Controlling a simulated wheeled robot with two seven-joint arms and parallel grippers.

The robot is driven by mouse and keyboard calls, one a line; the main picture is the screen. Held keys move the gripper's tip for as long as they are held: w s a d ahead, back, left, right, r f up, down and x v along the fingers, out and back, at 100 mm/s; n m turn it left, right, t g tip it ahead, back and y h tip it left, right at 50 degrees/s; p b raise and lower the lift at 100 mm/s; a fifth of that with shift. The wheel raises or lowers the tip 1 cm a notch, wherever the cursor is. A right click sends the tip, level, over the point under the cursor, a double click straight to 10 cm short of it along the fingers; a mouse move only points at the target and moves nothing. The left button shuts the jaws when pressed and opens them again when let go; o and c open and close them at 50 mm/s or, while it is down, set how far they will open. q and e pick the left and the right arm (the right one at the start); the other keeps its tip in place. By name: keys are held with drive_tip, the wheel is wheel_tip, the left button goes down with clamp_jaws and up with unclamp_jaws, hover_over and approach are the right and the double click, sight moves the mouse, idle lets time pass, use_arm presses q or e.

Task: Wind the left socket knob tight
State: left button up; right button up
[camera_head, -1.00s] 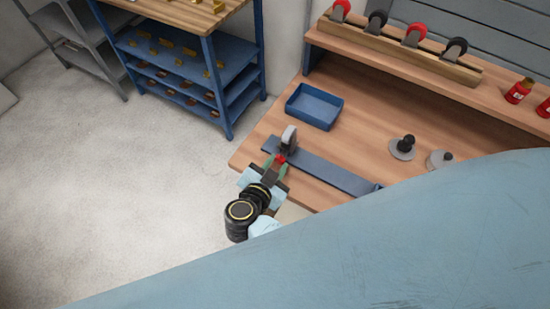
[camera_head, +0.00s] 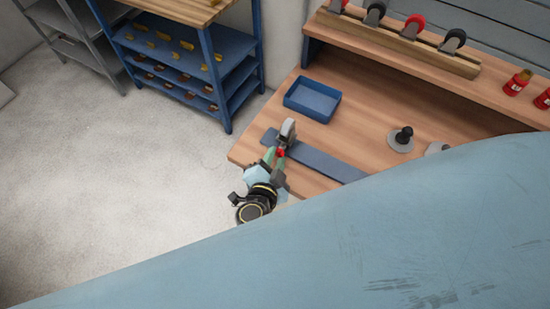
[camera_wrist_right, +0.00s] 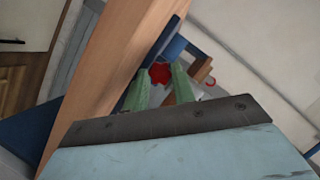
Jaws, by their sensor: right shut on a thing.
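The left socket (camera_head: 288,130) is a grey upright piece at the left end of a dark blue rail (camera_head: 328,165) on the wooden bench. Its small red knob (camera_head: 281,153) sits low on the side facing me. My right gripper (camera_head: 277,157) reaches the knob from the front, with its green fingers shut on it. In the right wrist view the red lobed knob (camera_wrist_right: 160,73) shows between the tips of the green fingers (camera_wrist_right: 160,86). The knob's far side and the inside of the socket are hidden. My left gripper is not in view.
A blue tray (camera_head: 312,101) stands behind the rail. A grey disc with a black knob (camera_head: 402,138) lies to the right. A wooden rack (camera_head: 400,42) with red and black wheels stands on the back shelf. A large blue part of mine hides the bench's right front.

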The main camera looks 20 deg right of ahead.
drive_tip(key=o, duration=1)
drive_tip(key=shift+s, duration=0.1)
drive_tip(key=shift+f, duration=0.1)
